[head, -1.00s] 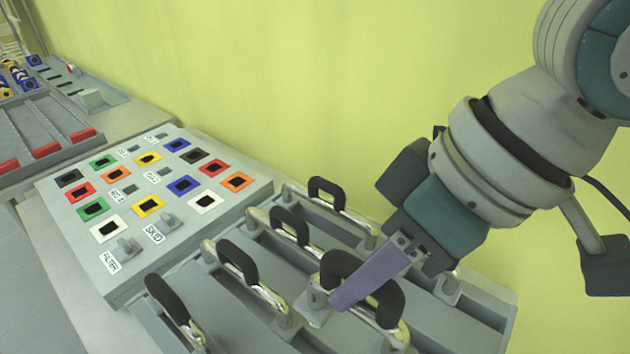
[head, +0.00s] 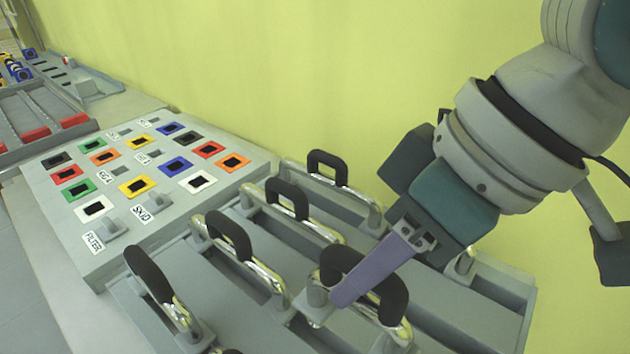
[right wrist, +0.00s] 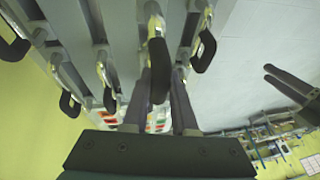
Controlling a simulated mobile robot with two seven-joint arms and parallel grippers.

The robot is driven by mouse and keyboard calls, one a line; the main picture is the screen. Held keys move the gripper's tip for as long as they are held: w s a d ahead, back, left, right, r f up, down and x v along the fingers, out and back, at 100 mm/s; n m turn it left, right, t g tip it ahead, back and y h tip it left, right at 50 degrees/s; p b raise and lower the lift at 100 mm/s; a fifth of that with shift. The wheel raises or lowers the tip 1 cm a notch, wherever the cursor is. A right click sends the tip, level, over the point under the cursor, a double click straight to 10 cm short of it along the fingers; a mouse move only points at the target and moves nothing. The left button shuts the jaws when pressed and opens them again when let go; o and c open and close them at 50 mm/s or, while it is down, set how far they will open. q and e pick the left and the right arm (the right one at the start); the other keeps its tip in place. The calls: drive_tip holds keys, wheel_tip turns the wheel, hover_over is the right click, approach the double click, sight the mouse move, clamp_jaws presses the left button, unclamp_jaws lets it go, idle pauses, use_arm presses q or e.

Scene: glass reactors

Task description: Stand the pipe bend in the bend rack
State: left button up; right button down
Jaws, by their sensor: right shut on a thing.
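The pipe bend (head: 394,302) is a black-sleeved U with bright metal ends. My right gripper (head: 352,284) is shut on it; one purple-grey finger shows across its front in the head view. The bend also shows at the fingers in the right wrist view (right wrist: 159,72). It is upright, sleeve on top, over the grey bend rack (head: 455,325). I cannot tell whether its ends touch the rack. Two dark prongs in the right wrist view, probably my left gripper (right wrist: 285,84), are off to the side.
Several similar bends, such as one at the back (head: 327,170) and one at the front left (head: 150,275), stand in the rack close to the held one. A labelled panel (head: 120,245) with coloured square sockets is to the left. A yellow-green wall (head: 300,70) stands behind.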

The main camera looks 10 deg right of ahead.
drive_tip(key=shift+f+b, duration=1.7)
drive_tip(key=shift+b, duration=0.2)
drive_tip(key=shift+f+b, duration=0.55)
drive_tip(key=shift+f, duration=1.5)
drive_tip(key=shift+f+p, duration=0.15)
drive_tip(key=shift+p, duration=0.15)
drive_tip(key=c, duration=0.6)
unclamp_jaws()
